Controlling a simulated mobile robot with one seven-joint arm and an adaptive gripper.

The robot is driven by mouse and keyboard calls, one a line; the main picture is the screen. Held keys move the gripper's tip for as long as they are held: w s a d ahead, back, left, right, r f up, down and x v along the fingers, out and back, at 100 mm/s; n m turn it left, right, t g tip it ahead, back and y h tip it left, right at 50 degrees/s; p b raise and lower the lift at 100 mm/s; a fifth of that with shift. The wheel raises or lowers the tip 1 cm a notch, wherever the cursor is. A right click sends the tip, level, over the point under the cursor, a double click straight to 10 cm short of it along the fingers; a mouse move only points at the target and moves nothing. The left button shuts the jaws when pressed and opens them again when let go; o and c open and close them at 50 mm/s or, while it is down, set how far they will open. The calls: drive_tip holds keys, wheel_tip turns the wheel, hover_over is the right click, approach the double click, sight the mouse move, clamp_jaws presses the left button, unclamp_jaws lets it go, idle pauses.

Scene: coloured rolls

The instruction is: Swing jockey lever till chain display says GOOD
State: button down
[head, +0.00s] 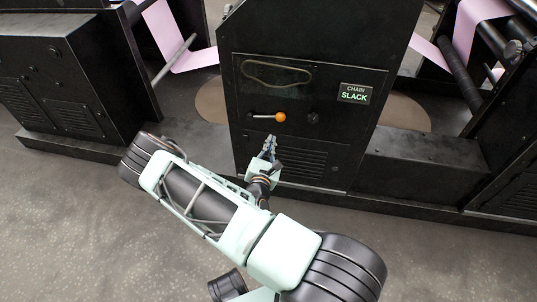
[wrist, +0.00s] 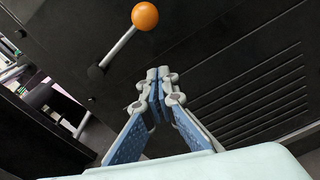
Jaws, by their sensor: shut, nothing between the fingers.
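The jockey lever has an orange ball knob (head: 280,117) and a thin metal rod. In the head view it lies nearly level, with the ball at the right end. In the wrist view the orange ball (wrist: 145,16) is at the top, above the fingers. The chain display (head: 355,93) on the black cabinet reads CHAIN SLACK. My gripper (head: 270,142) is below and slightly left of the ball, in front of the cabinet, apart from the lever. Its fingertips (wrist: 157,75) are together with nothing between them.
The black cabinet (head: 245,150) has a looped chain behind a window (head: 276,73) above the lever and a slotted vent (head: 310,168) below. A small dark knob (head: 313,118) is right of the ball. Pink web (head: 170,35) runs at both sides. The grey floor in front is open.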

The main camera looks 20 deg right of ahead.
sight(267, 117)
drive_tip(key=shift+w+d+r+b, duration=0.35)
drive_tip(key=shift+w+d+r, duration=0.6)
drive_tip(key=shift+d+r, duration=0.45)
drive_tip(key=shift+r, duration=0.35)
drive_tip(key=r+p, duration=0.1)
drive_tip(key=p, duration=0.2)
drive_tip(key=shift+w+d+r, duration=0.1)
drive_tip(key=shift+d+r, duration=0.1)
drive_tip(key=shift+r, duration=0.2)
drive_tip(key=shift+f, duration=0.15)
